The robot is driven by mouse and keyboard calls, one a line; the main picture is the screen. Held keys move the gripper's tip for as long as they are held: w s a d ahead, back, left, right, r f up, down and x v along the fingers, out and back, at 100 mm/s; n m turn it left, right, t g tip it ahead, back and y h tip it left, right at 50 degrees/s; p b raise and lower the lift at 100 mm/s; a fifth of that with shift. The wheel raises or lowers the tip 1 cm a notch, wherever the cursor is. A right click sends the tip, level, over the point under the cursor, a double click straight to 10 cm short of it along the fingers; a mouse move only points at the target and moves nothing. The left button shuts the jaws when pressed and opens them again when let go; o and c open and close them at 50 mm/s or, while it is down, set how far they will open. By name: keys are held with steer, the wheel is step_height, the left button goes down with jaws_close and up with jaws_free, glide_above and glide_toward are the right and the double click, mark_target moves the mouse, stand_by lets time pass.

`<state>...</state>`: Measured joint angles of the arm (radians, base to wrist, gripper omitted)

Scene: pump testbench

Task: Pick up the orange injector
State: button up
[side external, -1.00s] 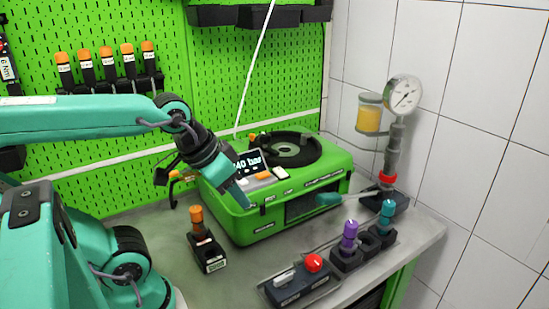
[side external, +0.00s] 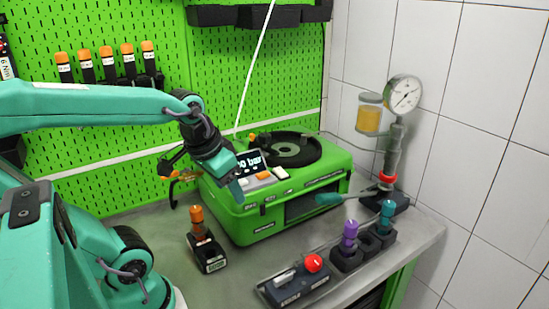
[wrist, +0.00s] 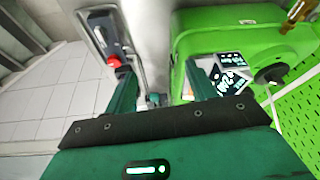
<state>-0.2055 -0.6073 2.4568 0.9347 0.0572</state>
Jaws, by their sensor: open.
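The orange injector (side external: 197,217), with an orange cap and dark body, stands upright in a small black holder (side external: 208,254) on the bench, left of the green test machine. My gripper (side external: 234,188) is open and empty. In the side view it overlaps the front left of the machine, to the right of the injector and higher in the picture. One finger hides most of the other there. In the wrist view my gripper (wrist: 158,92) shows both fingers apart with nothing between them. I cannot make out the orange injector in the wrist view.
The green machine (side external: 265,226) has a display and a round black top. A control box with a red knob (side external: 313,263), a purple injector (side external: 349,236) and a teal injector (side external: 387,214) stand to the right. Several orange-capped injectors hang on the back wall.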

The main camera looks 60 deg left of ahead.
mark_target(196, 209)
steer(key=s+a+f+n+g, duration=0.1)
steer(key=a, duration=0.3)
steer(key=s+a+f+n+g, duration=0.1)
steer(key=a+f+n, duration=0.1)
steer(key=a, duration=0.2)
steer(key=s+a+f+n+g, duration=0.1)
steer(key=a+f+g, duration=0.1)
steer(key=a, duration=0.2)
steer(key=shift+s+f+h, duration=0.15)
steer(key=shift+s+h, duration=0.15)
steer(key=shift+s, duration=0.05)
steer(key=shift+s+a+f+n, duration=0.15)
steer(key=shift+s+a+n, duration=0.15)
steer(key=shift+a, duration=0.1)
steer(key=shift+w+f, duration=0.1)
steer(key=shift+f, duration=1.2)
steer(key=shift+d+f, duration=0.1)
steer(key=shift+f, duration=2.55)
jaws_close()
